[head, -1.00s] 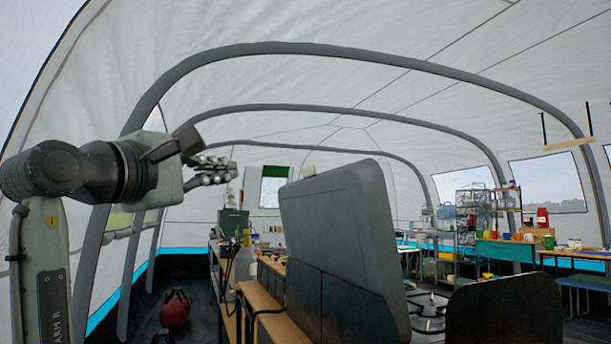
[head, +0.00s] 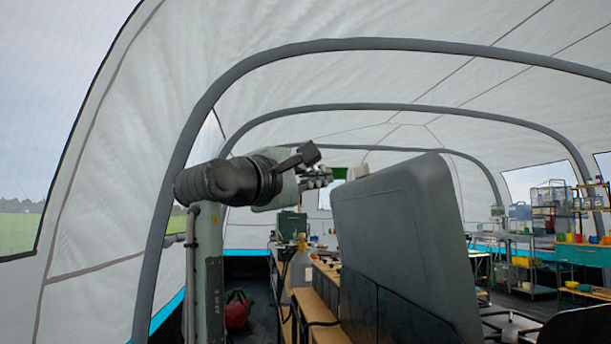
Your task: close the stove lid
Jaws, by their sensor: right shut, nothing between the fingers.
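The stove lid (head: 395,245) is a large grey panel. It stands raised and slightly tilted in the middle of the head view. Part of the stove (head: 508,325) with its burner grate shows at the lower right of the lid.
A wooden bench (head: 312,312) with a clear bottle (head: 302,265) stands left of the lid. A red round object (head: 238,310) lies on the dark floor. A dark rounded panel (head: 578,328) rises at the lower right. Shelves (head: 550,225) stand at the right back.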

